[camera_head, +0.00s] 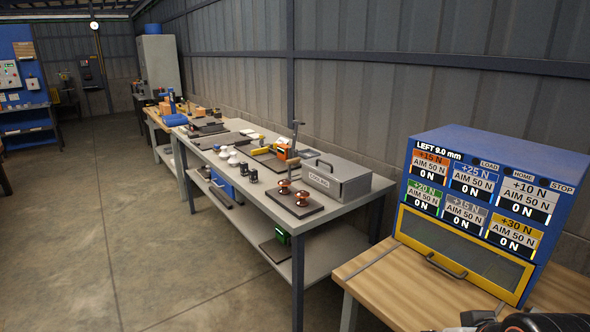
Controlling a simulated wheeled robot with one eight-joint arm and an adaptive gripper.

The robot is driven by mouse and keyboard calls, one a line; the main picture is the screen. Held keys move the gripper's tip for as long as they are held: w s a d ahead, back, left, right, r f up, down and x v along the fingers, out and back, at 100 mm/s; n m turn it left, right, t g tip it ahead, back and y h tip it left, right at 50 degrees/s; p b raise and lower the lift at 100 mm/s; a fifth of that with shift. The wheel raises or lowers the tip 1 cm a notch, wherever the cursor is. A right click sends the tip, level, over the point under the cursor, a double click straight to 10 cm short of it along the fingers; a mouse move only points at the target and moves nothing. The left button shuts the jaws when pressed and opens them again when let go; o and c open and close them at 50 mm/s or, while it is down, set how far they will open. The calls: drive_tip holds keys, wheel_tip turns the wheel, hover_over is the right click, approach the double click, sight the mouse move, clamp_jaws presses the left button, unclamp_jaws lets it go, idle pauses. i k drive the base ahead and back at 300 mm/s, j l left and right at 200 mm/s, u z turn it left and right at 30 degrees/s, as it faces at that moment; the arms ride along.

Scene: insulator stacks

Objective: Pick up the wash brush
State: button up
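I cannot pick out the wash brush for certain. A thin upright handle (295,136) stands beside an orange and green item (286,152) on the long grey workbench (345,207), but its lower end is hidden and I cannot tell what tool it is. Dark parts of my arm or gripper (515,322) show at the bottom right edge, cut off by the frame. They are over or near the wooden bench top and well apart from the grey workbench. Their fingers cannot be made out.
The grey workbench carries a grey cooling box (337,180), a dark tray with copper-coloured insulators (293,200), white insulators (228,156) and flat plates. A blue force-display cabinet (480,150) stands on the wooden bench (390,285) at right. The floor (130,220) at left is open.

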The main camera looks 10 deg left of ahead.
sight(216, 150)
drive_tip(key=i+j, duration=0.25)
drive_tip(key=j, duration=0.25)
drive_tip(key=i+j, duration=0.3)
drive_tip(key=j, duration=0.15)
drive_tip(key=i+j+u, duration=0.1)
drive_tip(key=i+j, duration=0.15)
drive_tip(key=j, duration=0.25)
drive_tip(key=i+j, duration=0.3)
drive_tip(key=j, duration=0.15)
drive_tip(key=i+j, duration=0.3)
drive_tip(key=j, duration=0.2)
drive_tip(key=i+j+u, duration=0.1)
drive_tip(key=i+j, duration=1)
drive_tip(key=i, duration=0.3)
drive_tip(key=i+l, duration=0.3)
drive_tip(key=i, duration=0.15)
drive_tip(key=i+l+u, duration=0.1)
drive_tip(key=i+l, duration=0.15)
drive_tip(key=i, duration=0.25)
